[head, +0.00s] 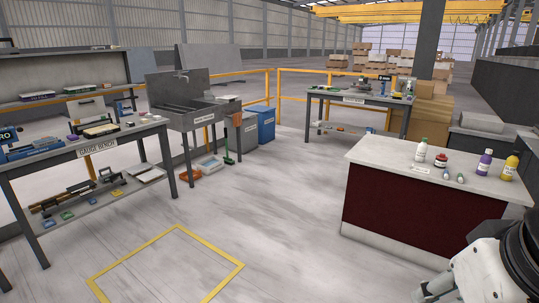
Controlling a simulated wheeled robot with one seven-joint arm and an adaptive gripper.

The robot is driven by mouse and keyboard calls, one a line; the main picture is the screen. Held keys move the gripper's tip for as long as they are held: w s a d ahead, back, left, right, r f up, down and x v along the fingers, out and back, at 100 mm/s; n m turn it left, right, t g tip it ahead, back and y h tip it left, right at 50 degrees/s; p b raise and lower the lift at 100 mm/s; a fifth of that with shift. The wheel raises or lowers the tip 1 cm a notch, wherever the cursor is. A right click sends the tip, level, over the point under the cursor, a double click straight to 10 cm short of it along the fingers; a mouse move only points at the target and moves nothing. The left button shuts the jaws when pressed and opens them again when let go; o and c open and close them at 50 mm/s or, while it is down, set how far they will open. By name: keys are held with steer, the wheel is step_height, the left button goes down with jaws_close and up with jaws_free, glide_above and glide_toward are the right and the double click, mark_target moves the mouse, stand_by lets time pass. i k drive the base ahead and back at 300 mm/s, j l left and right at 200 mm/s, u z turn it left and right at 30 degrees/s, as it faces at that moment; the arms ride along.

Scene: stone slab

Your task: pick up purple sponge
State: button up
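A small purple item (72,137) lies on the gauge bench (145,129) at the left, near the bench's back edge. It may be the purple sponge, but it is too small to be sure. My gripper (428,291) shows only in part at the bottom right edge, below the stone-topped counter (385,155). It is far from the purple item, with open floor between them. Its fingers are mostly cut off, so I cannot see whether they are open or shut.
Several bottles, including a purple one (484,163), stand on the counter. A sink (185,100), a blue bin (261,124) and a far bench (352,97) stand behind. The floor around the yellow-marked square (168,268) is clear.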

mark_target(72, 138)
steer(key=i+u, duration=0.25)
steer(key=i, duration=0.25)
steer(key=i+u, duration=0.2)
steer(key=i, duration=0.3)
steer(key=i+l+u, duration=0.25)
steer(key=i, duration=0.2)
steer(key=i+l+u, duration=0.2)
steer(key=i, duration=0.3)
steer(key=i+j+u, duration=0.15)
steer(key=i+u, duration=0.2)
steer(key=i, duration=0.25)
steer(key=i+u, duration=0.35)
steer(key=i, duration=0.3)
steer(key=i+l+u, duration=0.2)
steer(key=i+u, duration=0.15)
steer(key=i, duration=0.25)
steer(key=i+u, duration=0.45)
steer(key=i, duration=1)
steer(key=i+j+z, duration=1.3)
steer(key=j, duration=0.2)
steer(key=i+j+z, duration=0.15)
steer(key=j+z, duration=0.2)
steer(key=j, duration=0.2)
